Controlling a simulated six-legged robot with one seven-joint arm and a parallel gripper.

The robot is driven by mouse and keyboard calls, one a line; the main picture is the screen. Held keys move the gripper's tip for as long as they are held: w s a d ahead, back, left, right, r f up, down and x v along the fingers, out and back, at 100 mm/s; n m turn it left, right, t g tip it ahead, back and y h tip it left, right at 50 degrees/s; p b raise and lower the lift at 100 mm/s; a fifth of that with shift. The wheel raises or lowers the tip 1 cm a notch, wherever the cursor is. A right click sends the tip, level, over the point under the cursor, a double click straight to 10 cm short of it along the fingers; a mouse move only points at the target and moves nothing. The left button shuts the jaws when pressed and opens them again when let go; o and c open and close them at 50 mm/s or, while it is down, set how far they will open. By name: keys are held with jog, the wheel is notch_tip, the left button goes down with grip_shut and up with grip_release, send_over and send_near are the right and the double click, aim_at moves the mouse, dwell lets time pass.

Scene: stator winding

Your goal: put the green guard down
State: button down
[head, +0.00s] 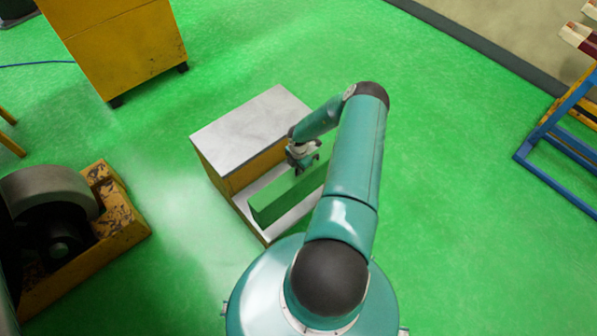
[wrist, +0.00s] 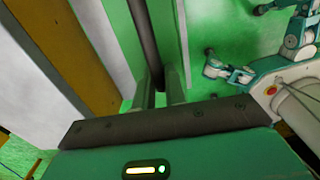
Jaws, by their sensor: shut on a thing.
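The green guard (head: 287,198) is a long upright panel in the head view, over the lower pale ledge (head: 265,228) of a stepped yellow stand. My gripper (head: 304,168) is above the guard and shut on its upper edge. My arm hides the guard's right end. I cannot tell whether its lower edge touches the ledge. In the wrist view, the guard (wrist: 122,42) runs up from between the fingers of my gripper (wrist: 160,92), with a dark strip along it.
The stand's higher grey top (head: 250,130) is bare, behind the guard. A yellow cabinet (head: 120,45) stands at upper left. A yellow machine base (head: 110,225) is at left. A blue frame (head: 555,140) is at right. Green floor between them is clear.

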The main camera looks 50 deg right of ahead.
jog(key=shift+w+d+f, duration=0.2)
jog(key=shift+w+f, duration=0.1)
jog(key=shift+f, duration=1.6)
jog(key=c, duration=1.5)
grip_release()
jog(key=shift+o, duration=0.2)
notch_tip(320, 180, up, 12)
